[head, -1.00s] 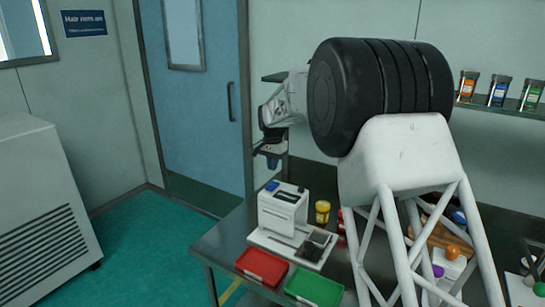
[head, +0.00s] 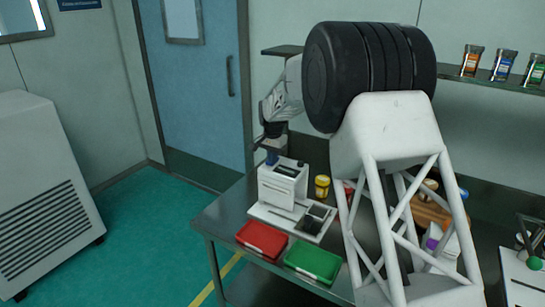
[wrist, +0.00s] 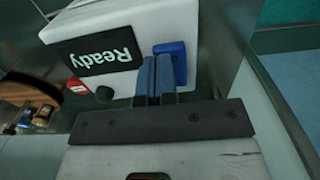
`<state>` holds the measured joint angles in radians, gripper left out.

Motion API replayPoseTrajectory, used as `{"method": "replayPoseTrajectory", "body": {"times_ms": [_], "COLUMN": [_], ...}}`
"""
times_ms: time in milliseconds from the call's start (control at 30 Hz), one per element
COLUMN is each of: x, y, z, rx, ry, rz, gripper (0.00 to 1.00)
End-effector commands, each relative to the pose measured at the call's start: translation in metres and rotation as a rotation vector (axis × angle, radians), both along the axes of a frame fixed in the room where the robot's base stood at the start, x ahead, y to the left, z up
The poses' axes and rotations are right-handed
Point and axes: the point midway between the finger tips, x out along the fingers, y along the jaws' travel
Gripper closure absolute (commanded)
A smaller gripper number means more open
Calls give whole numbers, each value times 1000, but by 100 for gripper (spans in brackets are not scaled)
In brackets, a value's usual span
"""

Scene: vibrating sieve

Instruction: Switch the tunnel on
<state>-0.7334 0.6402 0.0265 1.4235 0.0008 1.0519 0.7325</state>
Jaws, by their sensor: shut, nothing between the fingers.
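The white tunnel machine (head: 283,185) stands on the table; its white top also shows in the wrist view (wrist: 130,25). In the head view my gripper (head: 271,157) is at the machine's top rear left corner, and the switch is not clearly visible there.
A red tray (head: 262,240) and a green tray (head: 313,262) lie in front of the machine. A yellow-lidded jar (head: 322,187) stands to its right. My own arm hides much of the table's right part. Spice jars stand on a wall shelf (head: 450,80).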

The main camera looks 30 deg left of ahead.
Motion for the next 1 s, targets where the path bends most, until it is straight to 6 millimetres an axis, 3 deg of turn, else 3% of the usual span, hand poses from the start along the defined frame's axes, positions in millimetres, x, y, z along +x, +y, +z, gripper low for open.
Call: {"method": "replayPoseTrajectory", "body": {"times_ms": [467, 1000], "x": [-3, -7], "y": [-1, -2], "z": [-13, -24], "rx": [-2, -11], "ry": [-102, -92], "rz": [-1, 0], "gripper": [100, 100]}}
